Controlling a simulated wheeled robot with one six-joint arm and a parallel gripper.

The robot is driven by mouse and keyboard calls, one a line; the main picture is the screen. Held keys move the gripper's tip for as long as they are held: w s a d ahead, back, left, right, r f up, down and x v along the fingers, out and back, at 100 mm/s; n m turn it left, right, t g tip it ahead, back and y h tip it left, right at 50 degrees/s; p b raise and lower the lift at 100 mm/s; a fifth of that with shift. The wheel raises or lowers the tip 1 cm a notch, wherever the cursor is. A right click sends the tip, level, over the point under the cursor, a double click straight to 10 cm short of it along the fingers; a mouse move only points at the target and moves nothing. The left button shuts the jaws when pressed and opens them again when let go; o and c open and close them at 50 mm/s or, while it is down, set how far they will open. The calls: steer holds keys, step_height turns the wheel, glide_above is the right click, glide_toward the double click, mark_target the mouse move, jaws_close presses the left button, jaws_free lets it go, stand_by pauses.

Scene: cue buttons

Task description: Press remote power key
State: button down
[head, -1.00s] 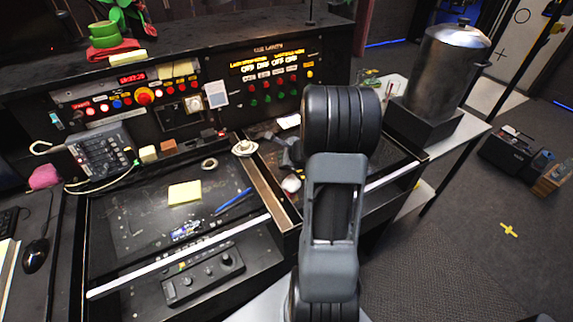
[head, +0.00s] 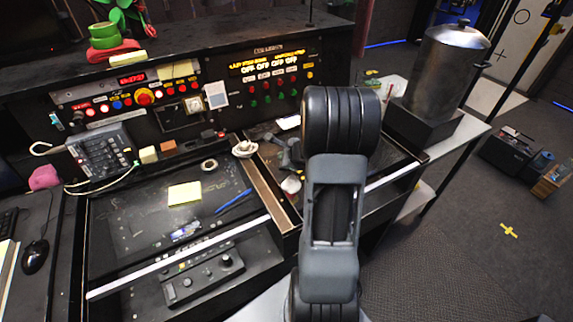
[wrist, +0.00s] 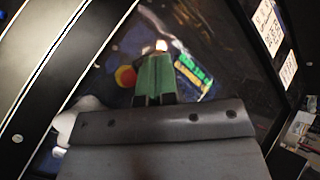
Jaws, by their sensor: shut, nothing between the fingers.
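My gripper (wrist: 157,56) shows in the wrist view as green fingers, shut and empty. Its tips are in front of a dark surface, beside a small pale bright spot. A round red and yellow part (wrist: 126,77) lies just left of the fingers, and a blue patch with green and yellow marks (wrist: 193,72) lies to their right. I cannot tell whether the fingers touch anything. In the head view my own arm hides the gripper. I cannot surely pick out the remote or its power key in either view.
In the head view, a control panel (head: 274,72) with lit buttons stands behind the desk. A keypad unit (head: 103,153), a yellow note (head: 184,194) and a blue pen (head: 233,201) are on the left. A metal pot (head: 444,73) stands at right. White cards (wrist: 268,25) show in the wrist view.

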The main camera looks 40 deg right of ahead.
steer(key=shift+f+b, duration=0.7)
steer(key=shift+b, duration=0.25)
stand_by(1.2)
steer(key=shift+r, duration=0.2)
steer(key=shift+r+p, duration=0.5)
steer(key=shift+r, duration=0.05)
step_height(320, 180, up, 5)
steer(key=p, duration=0.4)
stand_by(0.4)
stand_by(0.5)
